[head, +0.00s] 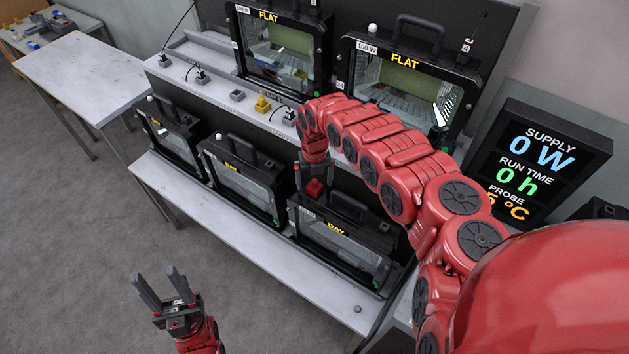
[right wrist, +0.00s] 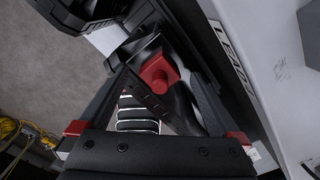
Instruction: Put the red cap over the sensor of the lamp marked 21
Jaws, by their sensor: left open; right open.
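The red cap (head: 314,188) is at the top left corner of the lower right lamp (head: 345,240), which reads DAY. It looks seated there, where neighbouring lamps carry a small white dome; whatever is under it is hidden. In the right wrist view the cap (right wrist: 158,77) shows as a red block with a round knob. My right gripper (head: 315,178) is open just above the cap, pointing down; whether a finger touches it I cannot tell. No number 21 is readable on any lamp. My left gripper (head: 157,280) is open and empty over the floor at lower left.
Two more lamps (head: 172,135) (head: 243,180) stand left on the lower shelf. Two large lamps marked FLAT (head: 280,50) (head: 408,85) stand above. Small plugs and a yellow piece (head: 262,104) line the ledge. A display (head: 535,165) stands at right.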

